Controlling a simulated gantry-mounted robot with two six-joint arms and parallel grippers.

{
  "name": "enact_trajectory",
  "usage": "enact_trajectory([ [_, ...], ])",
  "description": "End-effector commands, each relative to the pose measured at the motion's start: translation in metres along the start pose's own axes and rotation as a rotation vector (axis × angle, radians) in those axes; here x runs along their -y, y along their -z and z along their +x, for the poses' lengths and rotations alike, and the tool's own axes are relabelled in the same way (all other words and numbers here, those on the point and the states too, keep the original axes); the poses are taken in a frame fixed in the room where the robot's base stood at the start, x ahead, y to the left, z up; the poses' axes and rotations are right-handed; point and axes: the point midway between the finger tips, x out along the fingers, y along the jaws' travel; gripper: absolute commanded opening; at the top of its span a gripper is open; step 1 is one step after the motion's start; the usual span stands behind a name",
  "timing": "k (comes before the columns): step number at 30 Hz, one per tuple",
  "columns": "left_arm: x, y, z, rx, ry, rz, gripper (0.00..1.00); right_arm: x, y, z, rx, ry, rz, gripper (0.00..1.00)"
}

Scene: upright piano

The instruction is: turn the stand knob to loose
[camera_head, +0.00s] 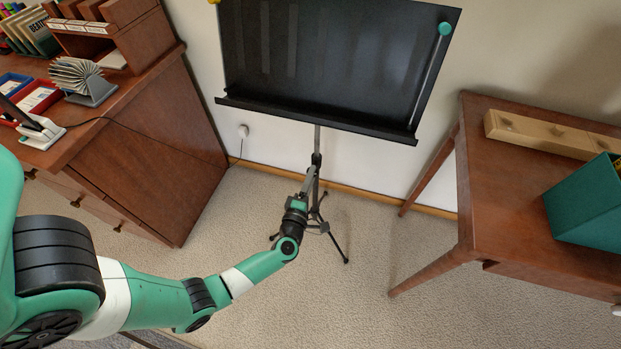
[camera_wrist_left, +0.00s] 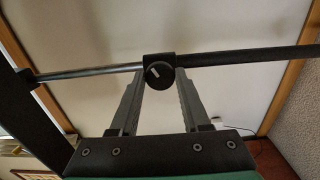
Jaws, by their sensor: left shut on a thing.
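The black music stand (camera_head: 330,60) stands upright against the wall, with its desk above a thin pole and tripod legs on the carpet. My left gripper (camera_head: 314,168) reaches the pole just below the desk. In the left wrist view the stand knob (camera_wrist_left: 159,74) is a dark round knob with a light mark, on a collar around the pole (camera_wrist_left: 230,58). My left gripper's two fingers (camera_wrist_left: 160,80) are on either side of the knob, shut on it. My right gripper is in neither view.
A brown wooden cabinet (camera_head: 150,150) with desk items stands at the left. A brown wooden table (camera_head: 520,200) with a teal box (camera_head: 590,205) stands at the right. A cable (camera_head: 165,142) runs to a wall socket. The carpet between them is mostly clear.

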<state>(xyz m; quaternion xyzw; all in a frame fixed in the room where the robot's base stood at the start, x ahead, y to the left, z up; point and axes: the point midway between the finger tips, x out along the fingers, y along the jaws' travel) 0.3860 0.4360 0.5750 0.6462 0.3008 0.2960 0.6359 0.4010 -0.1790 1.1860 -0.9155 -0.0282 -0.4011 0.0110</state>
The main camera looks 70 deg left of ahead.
Motion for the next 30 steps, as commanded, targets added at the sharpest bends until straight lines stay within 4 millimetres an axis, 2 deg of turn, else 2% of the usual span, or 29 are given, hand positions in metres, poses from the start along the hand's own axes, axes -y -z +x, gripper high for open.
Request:
enact_trajectory([
  [15,0.0002,-0.0001,-0.0002,0.001,0.001,-0.428,0.0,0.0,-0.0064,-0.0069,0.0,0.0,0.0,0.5],
  [30,-0.0008,0.0001,-0.0002,0.001,0.001,-0.565,0.0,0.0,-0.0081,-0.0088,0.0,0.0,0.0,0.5],
])
